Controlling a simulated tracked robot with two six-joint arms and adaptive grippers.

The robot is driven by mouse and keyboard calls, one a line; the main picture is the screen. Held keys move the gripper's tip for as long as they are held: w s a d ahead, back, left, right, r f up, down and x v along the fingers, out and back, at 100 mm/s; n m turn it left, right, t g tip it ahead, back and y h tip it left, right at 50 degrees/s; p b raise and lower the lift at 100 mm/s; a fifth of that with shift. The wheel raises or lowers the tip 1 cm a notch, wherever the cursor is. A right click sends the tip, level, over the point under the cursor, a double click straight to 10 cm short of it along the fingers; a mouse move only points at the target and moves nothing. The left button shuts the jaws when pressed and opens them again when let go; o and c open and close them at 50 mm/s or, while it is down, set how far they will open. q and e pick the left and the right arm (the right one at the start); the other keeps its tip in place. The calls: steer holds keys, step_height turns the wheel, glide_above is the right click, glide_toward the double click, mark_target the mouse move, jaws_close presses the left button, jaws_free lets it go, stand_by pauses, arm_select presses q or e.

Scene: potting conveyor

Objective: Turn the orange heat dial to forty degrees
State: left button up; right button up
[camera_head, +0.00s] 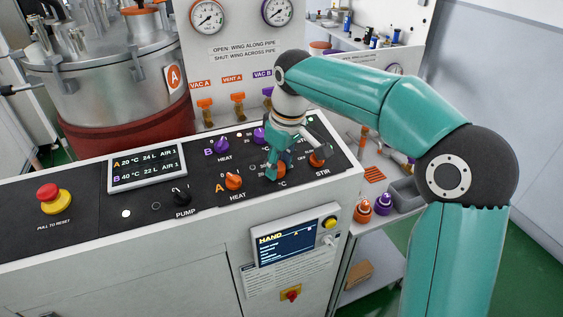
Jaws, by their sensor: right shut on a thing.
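The control panel (80,222) has a lower row of orange knobs marked A. The orange knob labelled HEAT (233,181) is free. Right of it, an orange dial (282,169) above a °C label is partly hidden by my right gripper (271,173). That gripper reaches down from above, with its fingers shut on this dial. The dial's pointer and scale are covered, so its setting cannot be read. The display (146,168) reads A 20 °C, 24 L, AIR 1 and B 40 °C, 22 L, AIR 1. My left gripper is not in view.
The orange STIR knob (318,159) is close to the right of my gripper. Purple knobs (222,146) stand behind. A black PUMP knob (181,196) and a red stop button (48,192) are at left. Orange valves (238,104) and a steel vessel (110,85) stand behind the panel.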

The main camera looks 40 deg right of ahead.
mark_target(286, 180)
steer(key=shift+a+m, duration=0.1)
steer(key=shift+m, duration=0.5)
steer(key=o, duration=1.2)
steer(key=shift+w, duration=0.1)
steer(key=shift+c, duration=0.2)
steer(key=shift+r, duration=0.1)
step_height(286, 180, up, 12)
steer(key=s, duration=0.2)
steer(key=shift+d+f, duration=0.25)
steer(key=shift+s+f, duration=0.1)
